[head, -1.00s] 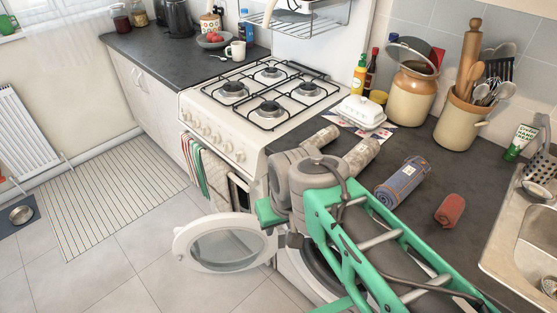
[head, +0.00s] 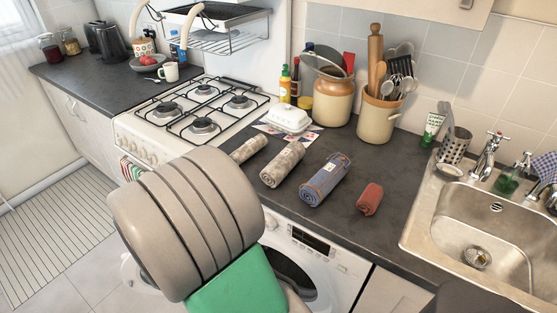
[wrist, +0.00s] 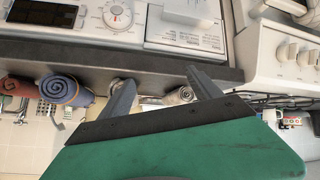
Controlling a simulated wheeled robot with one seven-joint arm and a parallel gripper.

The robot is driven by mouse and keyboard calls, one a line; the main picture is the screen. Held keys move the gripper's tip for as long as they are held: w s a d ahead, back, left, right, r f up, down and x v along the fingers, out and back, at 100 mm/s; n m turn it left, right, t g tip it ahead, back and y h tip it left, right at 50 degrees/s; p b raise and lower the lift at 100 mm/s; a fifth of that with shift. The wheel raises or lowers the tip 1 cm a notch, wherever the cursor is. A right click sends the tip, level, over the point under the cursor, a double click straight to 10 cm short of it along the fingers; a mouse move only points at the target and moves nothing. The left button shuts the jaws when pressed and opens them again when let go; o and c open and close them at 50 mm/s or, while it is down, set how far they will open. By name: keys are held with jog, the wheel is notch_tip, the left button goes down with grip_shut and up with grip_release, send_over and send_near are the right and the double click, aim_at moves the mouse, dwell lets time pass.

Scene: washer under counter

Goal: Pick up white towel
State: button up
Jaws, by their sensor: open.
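Two rolled whitish-beige towels lie on the dark counter in the head view. The nearer one (head: 283,163) is next to the blue roll, and the other (head: 250,149) is to its left, partly hidden by my arm. In the upside-down wrist view, one pale roll (wrist: 180,96) shows between my fingers, and the other is mostly hidden behind the left finger. My gripper (wrist: 160,78) is open and empty, in front of the counter edge and apart from the towels. My arm hides the gripper in the head view.
A blue rolled towel (head: 326,180) and a red one (head: 370,199) lie to the right. A white butter dish (head: 289,119) and utensil crocks stand behind. The stove (head: 200,112) is left, the sink (head: 485,240) right. The washer (head: 315,255) is under the counter.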

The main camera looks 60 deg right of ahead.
aim_at(266, 172)
jog(key=shift+o, duration=1.4)
jog(key=s+d+r+m+g+h, duration=0.1)
jog(key=s+d, duration=0.1)
jog(key=s+d+r+m+g+h, duration=0.1)
jog(key=s+d, duration=0.1)
jog(key=d, duration=0.1)
jog(key=s+d+r+h, duration=0.1)
jog(key=s+d, duration=0.1)
jog(key=shift+s+d+m+g, duration=0.35)
jog(key=shift+d+m+g, duration=0.05)
jog(key=x, duration=0.2)
jog(key=p+x, duration=0.1)
jog(key=x, duration=0.2)
jog(key=p+x, duration=0.1)
jog(key=x, duration=0.1)
jog(key=shift+d+r, duration=0.15)
jog(key=shift+d, duration=0.3)
jog(key=shift+c, duration=0.6)
jog(key=c, duration=1.5)
jog(key=shift+w, duration=0.1)
jog(key=shift+c, duration=0.5)
jog(key=shift+r, duration=0.15)
